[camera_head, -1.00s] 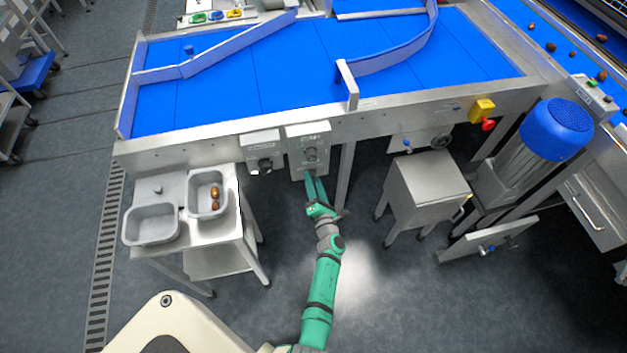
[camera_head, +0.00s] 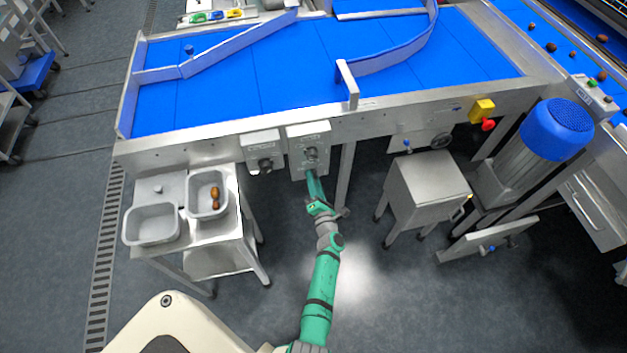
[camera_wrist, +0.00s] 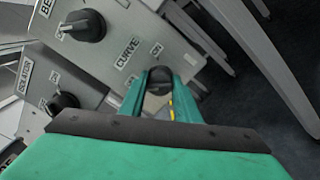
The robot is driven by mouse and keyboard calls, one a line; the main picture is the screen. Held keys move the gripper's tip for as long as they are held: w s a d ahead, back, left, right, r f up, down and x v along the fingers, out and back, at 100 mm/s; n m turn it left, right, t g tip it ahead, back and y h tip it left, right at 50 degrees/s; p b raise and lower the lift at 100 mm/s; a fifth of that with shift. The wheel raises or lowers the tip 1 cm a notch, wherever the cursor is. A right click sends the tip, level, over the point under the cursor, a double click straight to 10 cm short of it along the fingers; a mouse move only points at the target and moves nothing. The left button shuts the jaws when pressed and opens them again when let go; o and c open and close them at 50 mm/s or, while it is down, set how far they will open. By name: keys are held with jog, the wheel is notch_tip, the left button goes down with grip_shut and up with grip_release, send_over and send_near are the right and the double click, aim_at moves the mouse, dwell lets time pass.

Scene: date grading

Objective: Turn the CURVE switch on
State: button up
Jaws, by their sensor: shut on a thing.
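The CURVE switch is a black rotary knob (camera_wrist: 159,80) on a grey control box, with the CURVE label (camera_wrist: 128,52) beside it in the wrist view. In the head view the box (camera_head: 309,140) hangs on the front of the blue belt table. My gripper (camera_wrist: 160,88) has its two green fingers closed around the CURVE knob, one on each side. In the head view my gripper (camera_head: 314,178) reaches up to the lower part of the box. The knob's pointer is hard to make out between the fingers.
Another black knob (camera_wrist: 82,26) sits on the same box. A second box with a knob (camera_head: 264,165) is to its left. A steel trolley with two grey trays (camera_head: 152,224) stands left, and a steel cabinet (camera_head: 428,185) right. A table leg (camera_head: 345,178) is close by.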

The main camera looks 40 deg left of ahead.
jog(key=m, duration=0.4)
jog(key=shift+w+d+m, duration=0.1)
jog(key=shift+d+m, duration=0.05)
jog(key=shift+m, duration=0.15)
jog(key=m, duration=0.4)
jog(key=shift+f+m, duration=0.1)
jog(key=shift+m, duration=0.2)
jog(key=m, duration=0.4)
jog(key=shift+f+m, duration=0.1)
jog(key=shift+m, duration=1.9)
jog(key=o, duration=1)
jog(key=shift+o, duration=0.2)
jog(key=shift+s, duration=0.25)
